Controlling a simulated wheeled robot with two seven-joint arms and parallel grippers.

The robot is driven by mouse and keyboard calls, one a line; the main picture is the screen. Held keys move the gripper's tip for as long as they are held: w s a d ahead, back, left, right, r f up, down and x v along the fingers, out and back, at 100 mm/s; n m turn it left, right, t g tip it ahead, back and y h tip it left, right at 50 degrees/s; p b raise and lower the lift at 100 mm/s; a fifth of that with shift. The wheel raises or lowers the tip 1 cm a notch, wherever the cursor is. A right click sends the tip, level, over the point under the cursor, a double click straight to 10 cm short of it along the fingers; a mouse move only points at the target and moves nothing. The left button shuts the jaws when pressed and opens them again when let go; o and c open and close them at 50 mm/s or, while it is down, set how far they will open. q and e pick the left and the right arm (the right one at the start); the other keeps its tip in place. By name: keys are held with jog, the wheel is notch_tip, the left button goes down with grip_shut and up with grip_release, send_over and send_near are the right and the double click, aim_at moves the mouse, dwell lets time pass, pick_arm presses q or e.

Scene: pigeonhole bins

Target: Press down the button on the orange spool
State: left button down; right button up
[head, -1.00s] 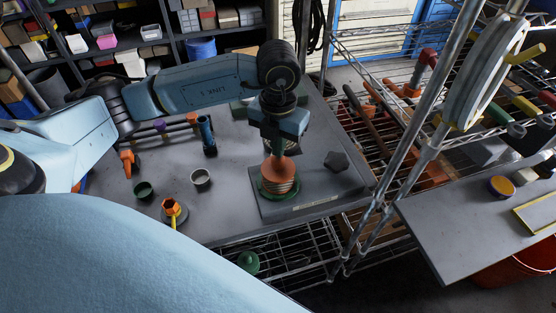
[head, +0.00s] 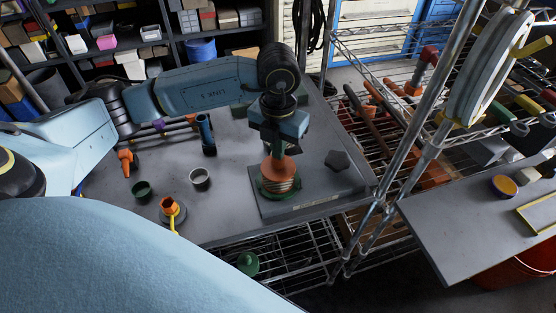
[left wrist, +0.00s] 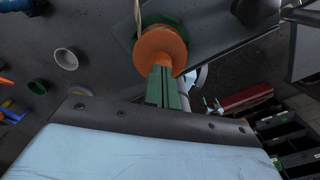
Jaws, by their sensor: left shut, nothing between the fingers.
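The orange spool (head: 279,171) stands upright on a grey base plate (head: 325,202), with green at its foot and pale coils around its lower part. My left gripper (head: 277,152) points straight down over the middle of the spool. Its fingers are shut with nothing between them. In the left wrist view the green fingers (left wrist: 165,80) reach to the orange top of the spool (left wrist: 160,48) and overlap it. The button is hidden by the fingers, so I cannot tell whether it is pressed. My right gripper is not in view.
A white cup (head: 200,178), a green cup (head: 142,190) and an orange-topped part (head: 171,211) stand to the left. A metal post (head: 405,150) rises to the right.

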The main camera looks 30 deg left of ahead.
pick_arm(q)
jog(key=shift+f+b, duration=0.3)
jog(key=shift+f, duration=0.15)
jog(key=shift+r, duration=0.15)
notch_tip(320, 180, up, 6)
jog(key=p, duration=0.4)
jog(key=shift+r, duration=0.3)
notch_tip(320, 180, up, 13)
jog(key=shift+f+b, duration=0.15)
jog(key=shift+b, duration=0.3)
